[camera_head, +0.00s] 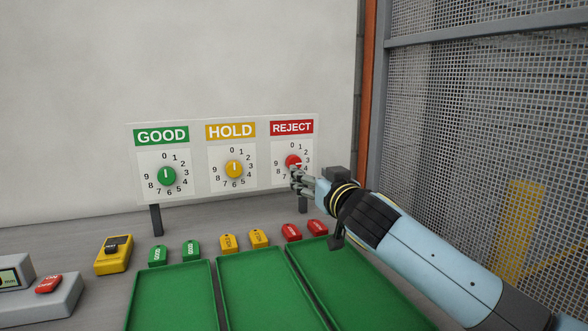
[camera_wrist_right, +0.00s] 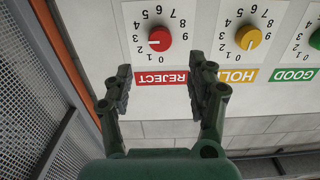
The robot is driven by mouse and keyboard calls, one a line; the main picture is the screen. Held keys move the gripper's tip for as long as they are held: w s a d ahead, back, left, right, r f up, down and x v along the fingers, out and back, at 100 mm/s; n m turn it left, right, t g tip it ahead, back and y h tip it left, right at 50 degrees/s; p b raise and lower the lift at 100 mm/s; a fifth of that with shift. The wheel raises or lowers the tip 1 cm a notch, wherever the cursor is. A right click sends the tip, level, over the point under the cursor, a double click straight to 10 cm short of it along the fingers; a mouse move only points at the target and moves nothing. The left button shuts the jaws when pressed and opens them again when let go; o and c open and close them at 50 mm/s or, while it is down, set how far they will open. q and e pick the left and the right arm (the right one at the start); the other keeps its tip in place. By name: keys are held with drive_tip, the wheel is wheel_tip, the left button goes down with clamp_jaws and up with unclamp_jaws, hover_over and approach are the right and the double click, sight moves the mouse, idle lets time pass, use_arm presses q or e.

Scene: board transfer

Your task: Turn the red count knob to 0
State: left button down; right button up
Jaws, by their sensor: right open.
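The red knob (camera_head: 293,161) is on the dial under the red REJECT label at the right end of the white panel. Its white pointer line is turned to the right, around 2 or 3; the exact digit is hard to tell. In the right wrist view, which is upside down, the red knob (camera_wrist_right: 160,38) shows with its line pointing left. My right gripper (camera_head: 297,179) is open and empty just in front of the lower part of this dial, partly covering it. In the wrist view its fingers (camera_wrist_right: 160,80) are spread and apart from the knob. My left gripper is not in view.
The green knob (camera_head: 167,176) and yellow knob (camera_head: 234,169) sit left on the panel, both pointing up at 0. Green trays (camera_head: 172,300) and several coloured blocks (camera_head: 258,238) lie below. A mesh fence (camera_head: 480,120) stands at right.

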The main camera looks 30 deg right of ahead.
sight(295, 163)
drive_tip(key=x, duration=0.5)
drive_tip(key=shift+w+r+p, duration=0.1)
drive_tip(key=shift+r+p, duration=0.15)
drive_tip(key=shift+p, duration=0.1)
drive_tip(key=x, duration=0.3)
drive_tip(key=shift+w+f, duration=0.1)
drive_tip(key=shift+w, duration=0.1)
drive_tip(key=shift+w+d, duration=0.1)
drive_tip(key=shift+w, duration=0.15)
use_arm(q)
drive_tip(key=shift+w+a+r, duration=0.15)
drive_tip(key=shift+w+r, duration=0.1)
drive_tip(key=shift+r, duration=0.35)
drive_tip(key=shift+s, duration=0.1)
use_arm(e)
drive_tip(key=c, duration=1.1)
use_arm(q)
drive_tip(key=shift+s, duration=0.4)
